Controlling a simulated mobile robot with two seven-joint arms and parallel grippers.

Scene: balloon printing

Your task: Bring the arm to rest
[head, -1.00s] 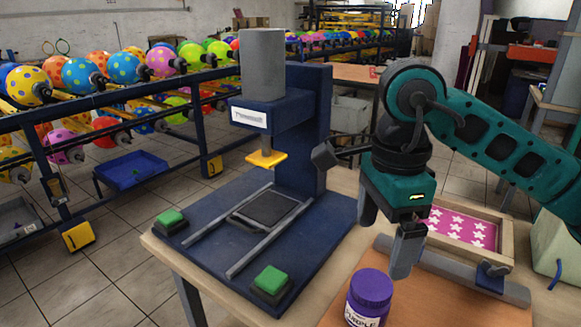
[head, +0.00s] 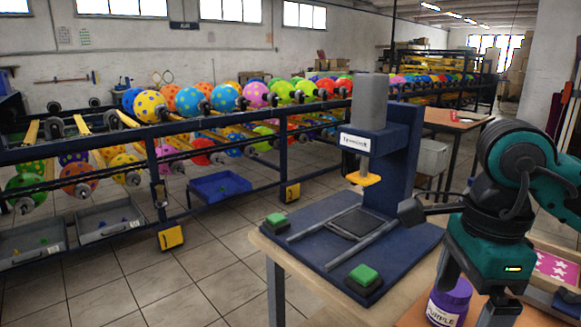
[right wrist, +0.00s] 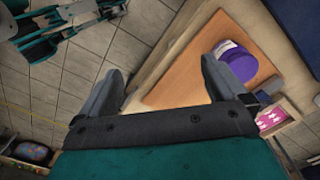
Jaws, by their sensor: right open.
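My right gripper (head: 474,298) is at the lower right of the head view, pointing down, with its lower end near the frame edge. In the right wrist view its two grey fingers (right wrist: 158,72) stand wide apart with nothing between them. A purple jar (head: 452,306) stands on the orange board beside and partly behind the fingers; in the right wrist view the jar (right wrist: 238,64) is outside the right-hand finger. My left gripper is not seen in the head view.
The blue press (head: 400,160) with green buttons (head: 364,275) stands on the table left of my right arm. A wooden frame with a pink star sheet (head: 556,266) lies at the right. Racks of balloons (head: 222,98) stand beyond. The tiled floor (head: 210,280) at the left is open.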

